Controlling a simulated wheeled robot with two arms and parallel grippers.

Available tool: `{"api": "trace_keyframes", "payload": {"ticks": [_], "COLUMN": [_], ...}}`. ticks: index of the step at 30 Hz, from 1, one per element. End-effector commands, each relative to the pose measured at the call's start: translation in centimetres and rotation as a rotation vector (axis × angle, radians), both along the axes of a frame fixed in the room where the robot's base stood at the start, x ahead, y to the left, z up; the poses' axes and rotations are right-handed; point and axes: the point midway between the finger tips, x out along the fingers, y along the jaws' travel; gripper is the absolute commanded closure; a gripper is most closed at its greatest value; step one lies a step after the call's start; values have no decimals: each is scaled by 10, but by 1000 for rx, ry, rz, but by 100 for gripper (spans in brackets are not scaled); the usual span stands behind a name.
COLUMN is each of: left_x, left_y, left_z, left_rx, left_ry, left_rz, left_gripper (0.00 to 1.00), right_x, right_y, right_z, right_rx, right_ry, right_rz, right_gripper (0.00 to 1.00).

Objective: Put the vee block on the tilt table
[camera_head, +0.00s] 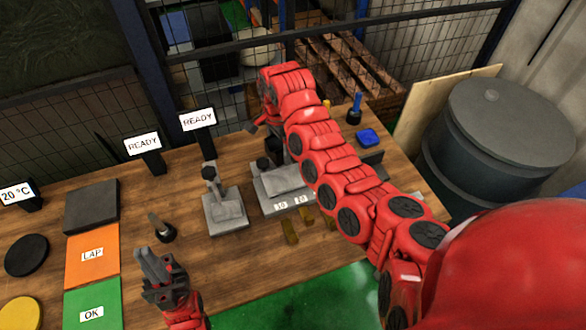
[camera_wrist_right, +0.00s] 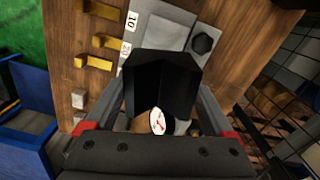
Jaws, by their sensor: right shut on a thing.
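The vee block (camera_wrist_right: 160,85), a dark block with a vee-shaped face, is between the fingers of my right gripper (camera_wrist_right: 158,108) in the right wrist view. My right gripper is shut on it. In the head view my right arm hides most of that gripper and the block. The tilt table (camera_head: 268,198), a grey plate with labels "10" and "20" on its front, stands on the bench below my right gripper. Its plate also shows in the wrist view (camera_wrist_right: 164,38), beyond the block. My left gripper (camera_head: 156,262) is over the front of the bench, apart from everything; its finger gap is unclear.
A grey stand (camera_head: 224,208) is left of the tilt table. Several brass pieces (camera_head: 290,232) lie before it. A dial face (camera_wrist_right: 158,121) shows below the block. Orange LAP (camera_head: 92,268) and green OK (camera_head: 88,300) areas are left. A mesh fence (camera_head: 215,70) stands behind.

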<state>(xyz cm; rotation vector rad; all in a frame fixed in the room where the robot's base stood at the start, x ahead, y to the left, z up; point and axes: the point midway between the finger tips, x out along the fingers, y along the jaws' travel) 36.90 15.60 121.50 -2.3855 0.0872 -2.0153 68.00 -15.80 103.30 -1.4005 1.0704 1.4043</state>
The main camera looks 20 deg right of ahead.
Motion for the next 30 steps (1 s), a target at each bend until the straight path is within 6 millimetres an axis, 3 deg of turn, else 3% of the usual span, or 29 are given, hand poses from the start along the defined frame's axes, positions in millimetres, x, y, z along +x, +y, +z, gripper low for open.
{"api": "trace_keyframes", "payload": {"ticks": [3,21,27,30], "left_x": [0,0,0,0], "left_y": [0,0,0,0], "left_z": [16,61,64,59], "left_rx": [0,0,0,0], "left_ry": [0,0,0,0], "left_rz": [0,0,0,0], "left_gripper": [100,100,100,100], "right_x": [-14,-113,-129,-123], "right_y": [-4,-40,-47,-48], "right_z": [-3,-42,-49,-54], "right_rx": [6,0,-2,-4], "right_ry": [-1,2,0,-6], "right_rz": [-156,-900,-1004,-1016], "right_gripper": [100,100,100,100]}}
